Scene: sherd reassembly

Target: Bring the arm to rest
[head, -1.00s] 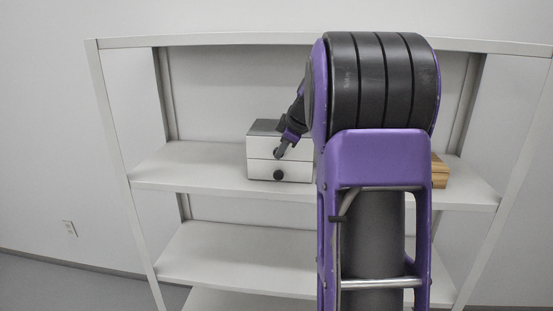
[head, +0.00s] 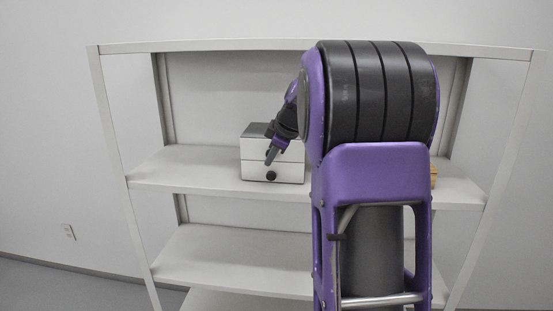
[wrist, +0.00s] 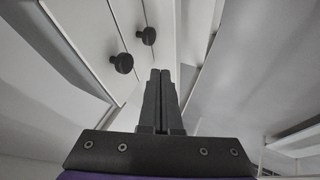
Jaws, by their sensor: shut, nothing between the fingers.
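My gripper (head: 271,156) is in front of the small white drawer box in the head view, at the height of its front. In the wrist view my gripper's two dark fingers (wrist: 160,75) are together with nothing between them. The drawer box (head: 292,173) stands on the middle shelf (head: 170,172). Its lower round dark knob (head: 271,175) shows just below the fingertips. Two knobs show in the wrist view, a nearer one (wrist: 122,62) and a farther one (wrist: 147,35), to the left of the fingers. Both drawers look shut. My purple arm hides part of the shelving.
A wooden object (head: 434,177) lies on the same shelf to the right, mostly hidden behind my arm. A lower shelf (head: 220,258) is bare where it shows. The middle shelf is clear left of the box. A wall outlet (head: 68,232) is at far left.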

